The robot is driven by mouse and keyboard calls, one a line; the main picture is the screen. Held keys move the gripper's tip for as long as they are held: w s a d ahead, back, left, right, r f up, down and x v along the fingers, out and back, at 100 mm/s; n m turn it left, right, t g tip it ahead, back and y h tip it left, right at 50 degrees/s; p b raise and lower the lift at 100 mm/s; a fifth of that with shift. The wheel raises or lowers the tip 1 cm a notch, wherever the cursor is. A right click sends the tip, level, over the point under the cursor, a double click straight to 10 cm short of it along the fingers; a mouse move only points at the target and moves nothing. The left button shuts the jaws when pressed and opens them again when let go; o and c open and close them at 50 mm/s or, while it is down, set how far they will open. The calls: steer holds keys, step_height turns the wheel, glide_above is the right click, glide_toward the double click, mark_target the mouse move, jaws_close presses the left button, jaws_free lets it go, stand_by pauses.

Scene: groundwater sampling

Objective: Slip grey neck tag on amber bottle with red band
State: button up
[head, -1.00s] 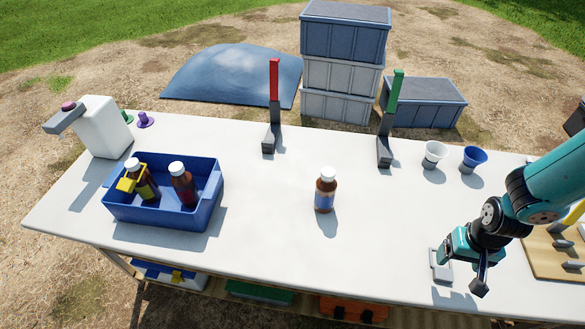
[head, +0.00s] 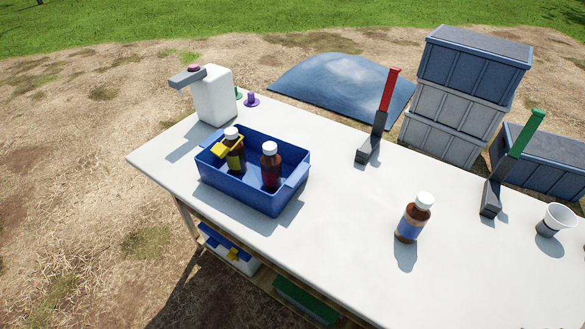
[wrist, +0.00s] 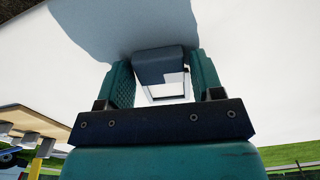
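The amber bottle with the red band (head: 270,168) stands upright in the blue bin (head: 245,192), white cap on top, its lower part hidden by the bin wall. No tag shows on its neck. In the wrist view, my gripper (wrist: 163,78) has its teal fingers on both sides of the grey neck tag (wrist: 160,66), which appears held between them. The tag has a grey block and a pale frame with an opening. My gripper is out of the head view.
Beside it in the bin is a yellow-banded bottle (head: 235,155) with a yellow tag (head: 227,147). A blue-banded bottle (head: 413,220) stands on the white table (head: 330,235). A white dispenser (head: 213,97), a red-handled stand (head: 382,115) and a green-handled stand (head: 505,170) line the back.

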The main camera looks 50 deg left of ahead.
steer(key=shift+r+p, duration=2.25)
steer(key=shift+r, duration=0.8)
